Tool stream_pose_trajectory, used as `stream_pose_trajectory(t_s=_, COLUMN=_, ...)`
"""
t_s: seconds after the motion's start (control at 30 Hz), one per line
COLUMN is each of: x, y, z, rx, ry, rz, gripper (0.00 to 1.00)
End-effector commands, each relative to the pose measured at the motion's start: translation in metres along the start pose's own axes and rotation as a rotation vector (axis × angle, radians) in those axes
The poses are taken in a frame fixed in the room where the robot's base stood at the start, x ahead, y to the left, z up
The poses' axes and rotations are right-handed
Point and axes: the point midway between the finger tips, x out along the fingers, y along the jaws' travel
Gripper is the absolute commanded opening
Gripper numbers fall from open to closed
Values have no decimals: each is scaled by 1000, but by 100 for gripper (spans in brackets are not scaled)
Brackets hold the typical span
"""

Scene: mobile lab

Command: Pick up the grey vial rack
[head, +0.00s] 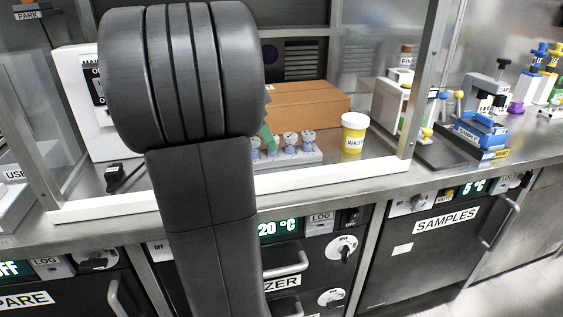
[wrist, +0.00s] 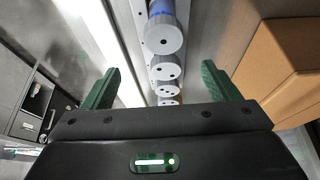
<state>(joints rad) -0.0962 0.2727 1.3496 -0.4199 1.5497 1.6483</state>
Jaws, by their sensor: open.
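The grey vial rack (head: 308,158) stands on the bench inside the hood, with several grey-capped vials (head: 290,140) in a row; my arm hides its left part. In the wrist view a strip of the rack (wrist: 139,17) shows beside the row of grey caps (wrist: 165,68). My gripper (wrist: 159,68) is open, with one green finger on each side of the row. Nothing appears held. In the head view only a bit of a green finger (head: 267,137) shows past my arm. I cannot tell whether the fingers touch the rack.
A cardboard box (head: 308,103) stands behind the rack and close to the right finger in the wrist view (wrist: 283,60). A yellow waste cup (head: 353,140) stands right of the rack. The hood's white front sill (head: 335,180) and right post (head: 424,75) bound the space.

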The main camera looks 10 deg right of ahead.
Motion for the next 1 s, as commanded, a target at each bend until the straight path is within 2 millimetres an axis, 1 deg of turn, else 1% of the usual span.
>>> stream_pose_trajectory(t_s=0.03, x=9, y=0, z=0, rx=1, ry=0, rz=1, gripper=82)
stream_pose_trajectory(t_s=0.27, x=21, y=-1, z=0, rx=0, ry=0, rz=1, gripper=82)
stream_pose_trajectory(t_s=0.33, x=28, y=-2, z=0, rx=1, ry=0, rz=1, gripper=82)
stream_pose_trajectory(t_s=0.5, x=54, y=-8, z=-1, rx=1, ry=0, rz=2, gripper=82)
stream_pose_trajectory(t_s=0.6, x=66, y=-7, z=-1, rx=1, ry=0, rz=1, gripper=82)
stream_pose_trajectory(t_s=0.67, x=69, y=-7, z=-2, rx=0, ry=0, rz=0, gripper=82)
stream_pose_trajectory(t_s=0.87, x=68, y=-7, z=-2, rx=0, ry=0, rz=-1, gripper=82)
stream_pose_trajectory(t_s=1.0, x=68, y=-7, z=-2, rx=0, ry=0, rz=-1, gripper=54)
